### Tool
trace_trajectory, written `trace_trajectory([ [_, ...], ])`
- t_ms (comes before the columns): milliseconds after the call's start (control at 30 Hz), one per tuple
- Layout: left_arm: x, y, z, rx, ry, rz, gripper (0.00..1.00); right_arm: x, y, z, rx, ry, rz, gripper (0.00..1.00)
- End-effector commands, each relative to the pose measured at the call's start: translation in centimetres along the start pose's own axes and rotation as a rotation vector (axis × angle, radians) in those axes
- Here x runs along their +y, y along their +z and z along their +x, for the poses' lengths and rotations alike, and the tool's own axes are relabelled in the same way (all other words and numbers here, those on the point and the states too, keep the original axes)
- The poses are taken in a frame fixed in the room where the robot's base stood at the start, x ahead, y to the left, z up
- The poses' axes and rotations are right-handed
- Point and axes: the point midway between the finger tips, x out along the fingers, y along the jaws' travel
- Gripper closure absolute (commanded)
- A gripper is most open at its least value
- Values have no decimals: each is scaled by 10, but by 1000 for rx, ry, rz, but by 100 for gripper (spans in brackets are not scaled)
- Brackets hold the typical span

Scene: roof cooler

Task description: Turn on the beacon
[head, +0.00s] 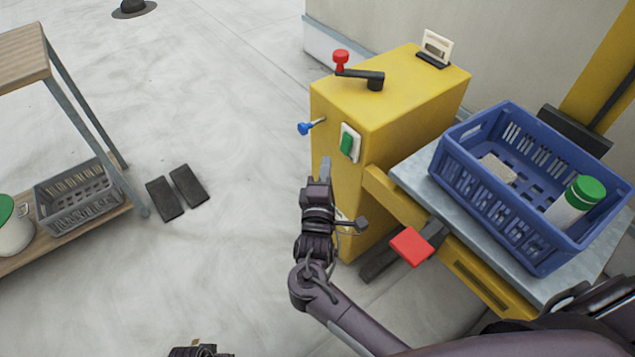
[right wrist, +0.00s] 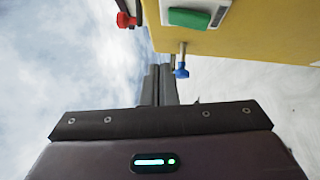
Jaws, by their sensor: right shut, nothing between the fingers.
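A yellow cabinet (head: 340,115) carries the controls; I cannot tell which one belongs to the beacon, and no lamp is clearly seen. On its front are a green rocker switch in a white plate (head: 347,143) and a blue-tipped lever (head: 305,128). A crank with a red knob (head: 341,58) is on top. My right gripper (head: 326,165) is shut and empty, in front of the cabinet, below the switch and lever. In the right wrist view its fingers (right wrist: 158,80) point toward the blue tip (right wrist: 182,70), apart from it; the green rocker (right wrist: 190,17) is above. A dark part, perhaps my left gripper (head: 200,350), shows at the bottom edge.
A blue crate (head: 500,205) with a green-capped container (head: 577,200) stands on a grey shelf right of the cabinet. A red pedal (head: 411,246) sticks out below. A wooden shelf unit (head: 22,55) with a grey basket (head: 80,195) is left. Floor between is mostly clear.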

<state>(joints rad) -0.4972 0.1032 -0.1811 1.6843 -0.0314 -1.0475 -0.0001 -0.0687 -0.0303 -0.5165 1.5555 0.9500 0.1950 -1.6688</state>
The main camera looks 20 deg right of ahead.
Motion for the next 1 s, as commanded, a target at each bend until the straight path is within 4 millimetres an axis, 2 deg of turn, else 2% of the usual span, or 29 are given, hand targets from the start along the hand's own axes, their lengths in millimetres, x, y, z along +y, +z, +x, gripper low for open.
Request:
trace_trajectory([
  [100,-2,4,9,1,-3,-5,1,6,1,-24,1,-2,1,100],
  [300,-4,8,19,6,-6,-9,1,10,1,-46,1,-1,0,100],
  [900,-4,9,22,7,-6,-10,1,11,1,-50,0,0,0,100],
  [1000,-4,9,21,7,-6,-11,1,4,0,-50,14,-23,23,100],
])
